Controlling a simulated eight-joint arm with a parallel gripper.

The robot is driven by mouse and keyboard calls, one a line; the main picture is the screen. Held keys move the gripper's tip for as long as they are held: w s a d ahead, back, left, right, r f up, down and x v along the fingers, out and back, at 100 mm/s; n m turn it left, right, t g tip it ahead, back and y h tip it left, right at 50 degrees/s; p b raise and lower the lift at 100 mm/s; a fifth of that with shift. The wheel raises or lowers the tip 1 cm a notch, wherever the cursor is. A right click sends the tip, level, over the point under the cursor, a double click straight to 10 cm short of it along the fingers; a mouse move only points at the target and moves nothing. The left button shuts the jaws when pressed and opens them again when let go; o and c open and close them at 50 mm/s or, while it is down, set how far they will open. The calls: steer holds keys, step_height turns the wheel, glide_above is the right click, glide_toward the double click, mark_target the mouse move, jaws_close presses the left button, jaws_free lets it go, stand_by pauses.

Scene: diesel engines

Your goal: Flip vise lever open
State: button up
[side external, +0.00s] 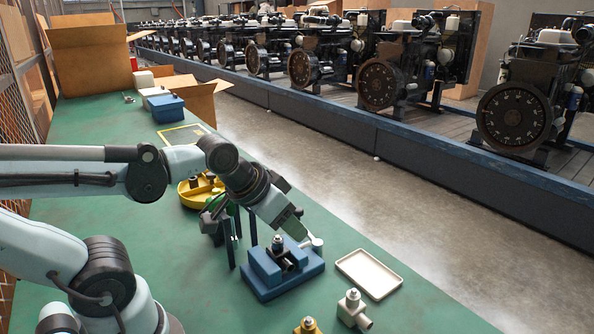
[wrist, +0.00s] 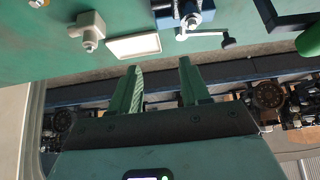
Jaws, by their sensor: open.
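A blue vise (side external: 283,272) stands on the green bench, with a small metal part (side external: 278,243) upright in it. The vise (wrist: 190,12) is at the top edge of the wrist view, partly cut off. Its pale lever (wrist: 204,33) sticks out sideways to the right there and ends in a dark knob (wrist: 228,41). My gripper (side external: 296,230) is above the vise's far side, beside the lever end. In the wrist view my gripper (wrist: 160,66) has its two green fingers apart with nothing between them. The fingertips appear clear of the lever.
A white tray (side external: 343,263) lies right of the vise. A white fitting (side external: 352,308) and a yellow fitting (side external: 308,326) stand nearer the front. A yellow bowl (side external: 186,197) and dark upright posts (side external: 231,240) are behind and left of the vise. The bench edge is close behind.

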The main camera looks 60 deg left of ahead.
steer(key=shift+n+g+y, duration=0.4)
steer(key=shift+n+g, duration=0.4)
steer(key=w+a, duration=0.1)
steer(key=w+a+r, duration=0.1)
steer(key=a, duration=0.1)
steer(key=w+a+r, duration=0.1)
steer(key=a, duration=0.1)
steer(key=shift+w+a, duration=0.15)
steer(key=shift+w, duration=0.1)
jaws_close()
steer(key=w+a+n+g, duration=0.1)
steer(key=w+a+g, duration=0.1)
steer(key=a, duration=0.5)
steer(key=shift+w+n, duration=0.4)
steer(key=shift+w, duration=0.1)
steer(key=shift+r, duration=0.1)
